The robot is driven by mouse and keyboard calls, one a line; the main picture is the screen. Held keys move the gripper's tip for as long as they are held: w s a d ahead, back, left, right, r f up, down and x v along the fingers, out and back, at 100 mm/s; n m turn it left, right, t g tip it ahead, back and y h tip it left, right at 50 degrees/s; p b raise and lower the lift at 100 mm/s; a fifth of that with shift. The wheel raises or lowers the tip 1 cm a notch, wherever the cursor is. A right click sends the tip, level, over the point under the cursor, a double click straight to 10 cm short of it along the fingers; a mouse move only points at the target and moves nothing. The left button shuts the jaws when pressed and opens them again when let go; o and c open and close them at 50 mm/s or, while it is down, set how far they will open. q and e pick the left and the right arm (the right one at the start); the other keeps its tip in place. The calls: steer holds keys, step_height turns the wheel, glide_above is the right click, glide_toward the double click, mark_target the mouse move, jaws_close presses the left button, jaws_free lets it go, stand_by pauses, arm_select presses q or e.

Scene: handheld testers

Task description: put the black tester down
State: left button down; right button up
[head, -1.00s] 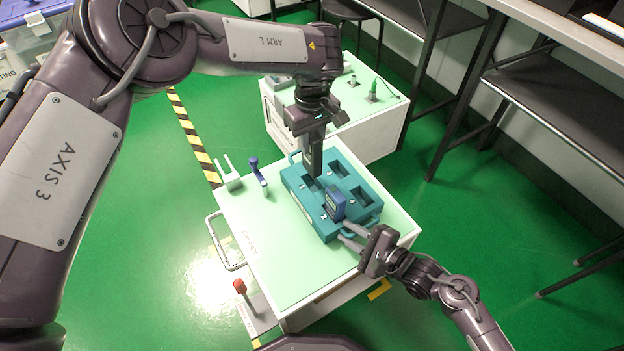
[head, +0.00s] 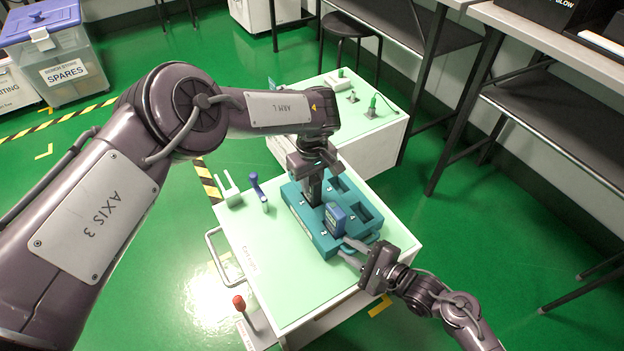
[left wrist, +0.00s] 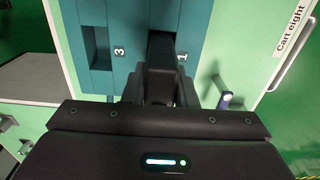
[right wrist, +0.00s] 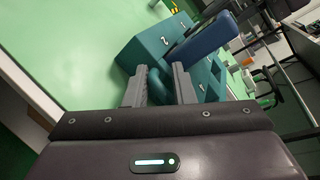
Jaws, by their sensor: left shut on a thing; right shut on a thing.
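The teal tray (head: 308,232) lies on the cart top, with numbered pockets. My left gripper (head: 311,177) is shut on the upright black tester (head: 315,193). In the left wrist view the black tester (left wrist: 162,47) is at the pocket marked 1, its lower end seeming inside; whether it touches bottom is hidden. The blue tester (head: 335,217) stands in the pocket marked 2 and also shows in the right wrist view (right wrist: 202,40). My right gripper (head: 347,247) is shut on the tray's near handle (right wrist: 158,82). Pocket 3 (left wrist: 97,48) looks empty.
On the cart top (head: 275,285), a white forked holder (head: 228,190) and a blue-handled item (head: 258,190) stand left of the tray. A red-knobbed stick (head: 239,303) rises at the near-left corner. A second cart (head: 365,145) stands behind.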

arm_select(q)
steer(key=c, duration=1.2)
jaws_free()
arm_select(e)
steer(key=shift+s+f, duration=0.1)
steer(key=shift+f, duration=0.1)
arm_select(q)
steer(key=shift+o, duration=0.2)
step_height(320, 180, up, 12)
steer(key=shift+r, duration=0.15)
arm_select(e)
steer(key=o, duration=1)
steer(key=shift+o, duration=0.2)
steer(key=shift+d+r, duration=0.1)
